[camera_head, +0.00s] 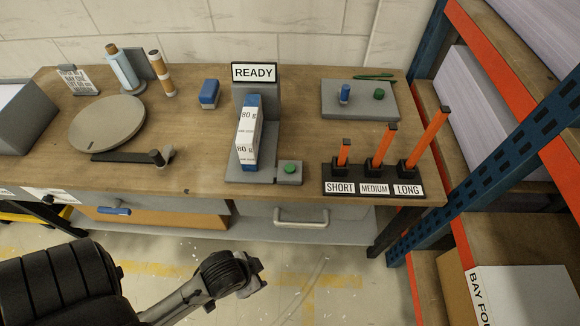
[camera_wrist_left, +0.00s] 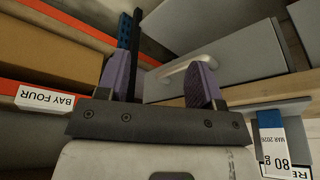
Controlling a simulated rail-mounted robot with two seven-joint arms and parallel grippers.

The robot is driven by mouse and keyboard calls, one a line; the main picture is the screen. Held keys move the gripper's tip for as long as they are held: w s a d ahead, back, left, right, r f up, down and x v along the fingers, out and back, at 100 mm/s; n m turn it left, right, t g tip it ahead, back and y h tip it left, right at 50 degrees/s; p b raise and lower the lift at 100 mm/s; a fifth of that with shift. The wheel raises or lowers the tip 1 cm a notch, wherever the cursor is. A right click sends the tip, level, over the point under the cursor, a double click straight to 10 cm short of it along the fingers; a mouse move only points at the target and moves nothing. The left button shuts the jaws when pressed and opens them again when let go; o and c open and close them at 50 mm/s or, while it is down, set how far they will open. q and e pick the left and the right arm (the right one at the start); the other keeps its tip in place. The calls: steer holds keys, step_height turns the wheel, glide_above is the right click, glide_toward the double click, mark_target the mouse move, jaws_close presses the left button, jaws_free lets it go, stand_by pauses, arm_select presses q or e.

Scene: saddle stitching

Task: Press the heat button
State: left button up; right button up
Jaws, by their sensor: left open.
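A green button (camera_head: 290,168) sits on a small grey box at the right foot of a grey machine (camera_head: 262,103) with a READY sign (camera_head: 254,72). A white and blue packet (camera_head: 247,138) marked "80 g" stands in the machine. The packet also shows at the lower right of the left wrist view (camera_wrist_left: 277,143). No label reading "heat" is legible. My left gripper (camera_head: 256,277) is in front of and below the bench edge, apart from the button. In the left wrist view its purple fingers (camera_wrist_left: 160,85) are spread and empty. My right gripper is in neither view.
A grey plate (camera_head: 337,111) with a blue and a green knob lies at the back right. Orange-handled tools (camera_head: 383,146) stand in a SHORT/MEDIUM/LONG rack in front of it. A drawer handle (camera_head: 301,217) juts from the bench front. Blue and orange shelving (camera_head: 510,145) borders the right.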

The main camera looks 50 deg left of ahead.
arm_select(q)
jaws_close()
stand_by(0.3)
stand_by(1.1)
